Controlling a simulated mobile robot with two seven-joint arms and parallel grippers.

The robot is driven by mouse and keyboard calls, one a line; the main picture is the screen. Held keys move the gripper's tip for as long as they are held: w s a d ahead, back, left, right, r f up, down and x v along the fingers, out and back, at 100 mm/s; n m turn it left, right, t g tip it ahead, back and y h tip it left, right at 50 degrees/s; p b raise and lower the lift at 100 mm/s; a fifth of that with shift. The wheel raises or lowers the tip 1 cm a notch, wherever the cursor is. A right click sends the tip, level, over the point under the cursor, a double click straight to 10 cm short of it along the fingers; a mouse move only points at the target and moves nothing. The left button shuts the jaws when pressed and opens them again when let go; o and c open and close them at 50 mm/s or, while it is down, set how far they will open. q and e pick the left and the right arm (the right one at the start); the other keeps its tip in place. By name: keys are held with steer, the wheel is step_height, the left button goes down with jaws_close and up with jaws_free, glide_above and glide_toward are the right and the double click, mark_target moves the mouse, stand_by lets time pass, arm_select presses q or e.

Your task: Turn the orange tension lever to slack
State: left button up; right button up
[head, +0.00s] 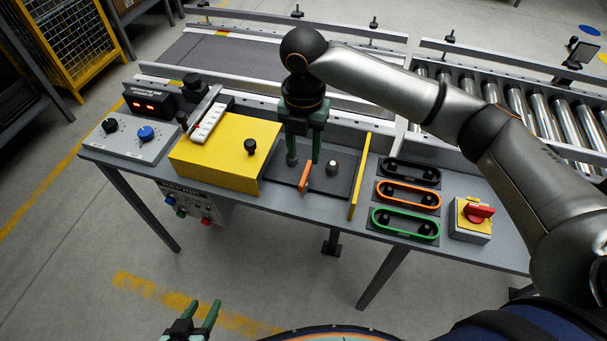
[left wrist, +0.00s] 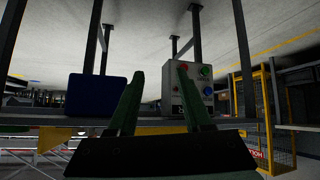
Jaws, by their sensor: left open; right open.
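The orange tension lever (head: 304,177) stands up from a dark plate (head: 335,182) on the bench, between the yellow box and a yellow upright panel. My right gripper (head: 304,160) reaches down over it with green fingers open, one finger on each side near the lever; whether they touch it I cannot tell. My left gripper (head: 205,318) is low at the bottom of the head view, open and empty, away from the bench. Its green fingers (left wrist: 160,100) also show apart in the left wrist view, with nothing between them.
A yellow box (head: 222,160) lies left of the lever, and a yellow panel (head: 360,177) stands close on its right. Several belt loops (head: 407,197) and a red switch (head: 478,212) are further right. A conveyor (head: 232,62) runs behind. A button box (left wrist: 196,84) hangs under the bench.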

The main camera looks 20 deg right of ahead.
mark_target(304, 178)
step_height(304, 178, down, 8)
steer(key=shift+f+b, duration=0.1)
steer(key=shift+b, duration=0.45)
jaws_close()
stand_by(0.3)
